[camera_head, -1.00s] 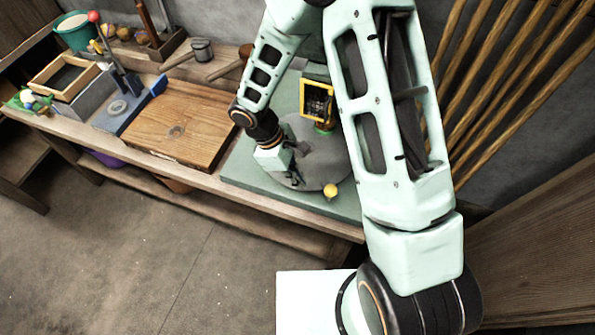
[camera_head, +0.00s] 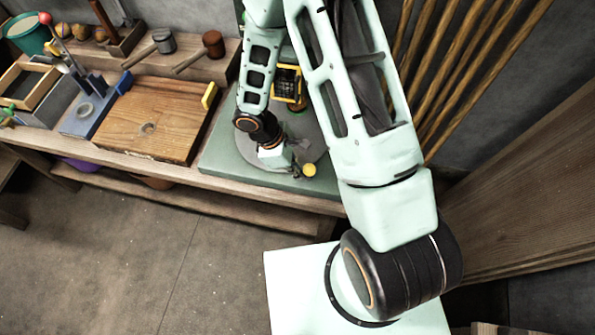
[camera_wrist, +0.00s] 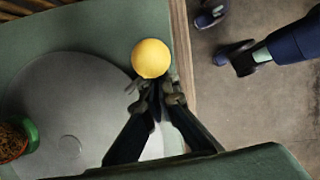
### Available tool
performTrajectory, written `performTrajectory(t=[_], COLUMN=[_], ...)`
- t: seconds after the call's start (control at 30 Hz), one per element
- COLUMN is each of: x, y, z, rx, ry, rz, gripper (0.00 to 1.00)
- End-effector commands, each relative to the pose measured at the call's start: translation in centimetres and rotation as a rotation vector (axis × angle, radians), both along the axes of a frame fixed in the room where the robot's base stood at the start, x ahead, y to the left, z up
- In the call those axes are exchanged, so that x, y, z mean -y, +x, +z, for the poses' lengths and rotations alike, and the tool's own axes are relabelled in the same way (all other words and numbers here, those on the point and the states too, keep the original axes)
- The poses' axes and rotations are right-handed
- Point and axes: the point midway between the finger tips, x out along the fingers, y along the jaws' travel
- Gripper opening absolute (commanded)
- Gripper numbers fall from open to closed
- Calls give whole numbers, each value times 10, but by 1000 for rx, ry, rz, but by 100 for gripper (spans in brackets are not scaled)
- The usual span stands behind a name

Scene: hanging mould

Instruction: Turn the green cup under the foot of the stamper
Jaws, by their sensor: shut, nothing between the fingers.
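The green cup (camera_wrist: 14,140), with brownish contents, sits on the grey round plate (camera_wrist: 70,100) at the left edge of the wrist view. In the head view only a small bit of green (camera_head: 299,107) shows below the yellow-framed black stamper (camera_head: 288,84); I cannot tell how cup and foot line up. A yellow ball knob (camera_wrist: 151,58) stands at the plate's rim, also seen in the head view (camera_head: 309,170). My gripper (camera_wrist: 155,90) is shut and empty, its fingertips right beside the knob. I cannot tell whether they touch it.
The plate lies on a green board (camera_head: 218,160) at the bench's front edge. A wooden board (camera_head: 160,120), a blue stand (camera_head: 88,112) and mallets (camera_head: 208,46) are to the left. Wooden poles (camera_head: 460,75) stand at right. A dark-blue leg and dark shoes (camera_wrist: 243,58) show over the floor.

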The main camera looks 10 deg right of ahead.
Motion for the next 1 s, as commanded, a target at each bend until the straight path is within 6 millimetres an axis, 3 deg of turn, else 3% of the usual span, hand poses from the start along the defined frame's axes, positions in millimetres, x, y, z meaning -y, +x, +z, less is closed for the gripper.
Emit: performTrajectory(t=[0.4,1.0], x=[46,49], y=[12,14], z=[-3,0], rx=[2,0], ry=[-1,-5], rz=[247,274], gripper=[0,0])
